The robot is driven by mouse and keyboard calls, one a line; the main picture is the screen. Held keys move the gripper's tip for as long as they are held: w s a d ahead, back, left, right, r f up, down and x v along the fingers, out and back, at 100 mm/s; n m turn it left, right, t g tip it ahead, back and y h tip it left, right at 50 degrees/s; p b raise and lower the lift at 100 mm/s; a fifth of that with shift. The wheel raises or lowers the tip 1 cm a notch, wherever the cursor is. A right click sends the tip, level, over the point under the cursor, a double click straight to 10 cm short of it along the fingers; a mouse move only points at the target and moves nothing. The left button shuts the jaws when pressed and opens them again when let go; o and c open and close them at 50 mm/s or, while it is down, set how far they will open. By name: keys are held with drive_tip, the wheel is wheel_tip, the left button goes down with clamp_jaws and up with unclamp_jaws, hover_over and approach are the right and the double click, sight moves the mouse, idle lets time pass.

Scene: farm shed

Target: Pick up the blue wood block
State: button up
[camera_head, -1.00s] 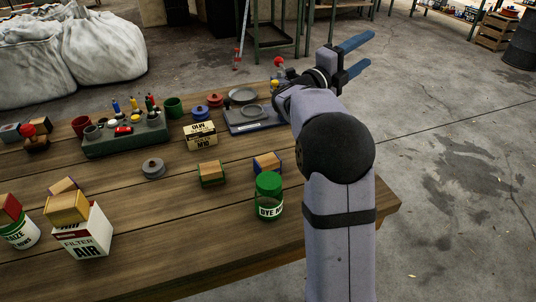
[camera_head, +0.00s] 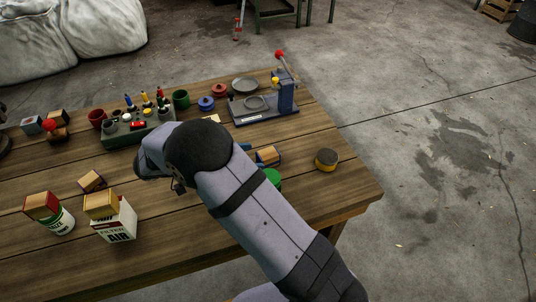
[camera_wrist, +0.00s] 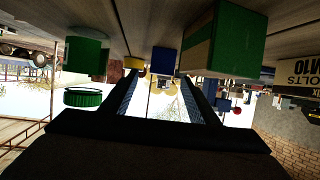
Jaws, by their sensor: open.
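The blue wood block (camera_head: 268,156), light wood on top with blue sides, sits on the table beside the green-capped jar (camera_head: 273,178). My arm hides part of both in the head view. The wrist view is upside down; there the blue block (camera_wrist: 165,61) appears small, beyond and between my fingers. My gripper (camera_wrist: 160,98) is open and empty, with its two dark fingers apart and not touching the block. In the head view my gripper is mostly hidden behind my arm. A green wood block (camera_wrist: 226,42) looms close beside the fingers in the wrist view.
A yellow round tin (camera_head: 327,159) stands right of the blue block. A grey press (camera_head: 264,110), spools and a tray of small tools (camera_head: 138,130) stand at the back. A filter box (camera_head: 115,222) with a block on top is at left. The table's right front is clear.

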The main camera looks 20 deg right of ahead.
sight(260, 156)
drive_tip(key=shift+p+x, duration=0.6)
drive_tip(key=shift+x, duration=0.8)
drive_tip(key=shift+p+x, duration=0.85)
drive_tip(key=shift+x, duration=1.45)
drive_tip(key=shift+w+a+f, duration=0.1)
drive_tip(key=shift+f, duration=0.1)
drive_tip(key=c, duration=1.1)
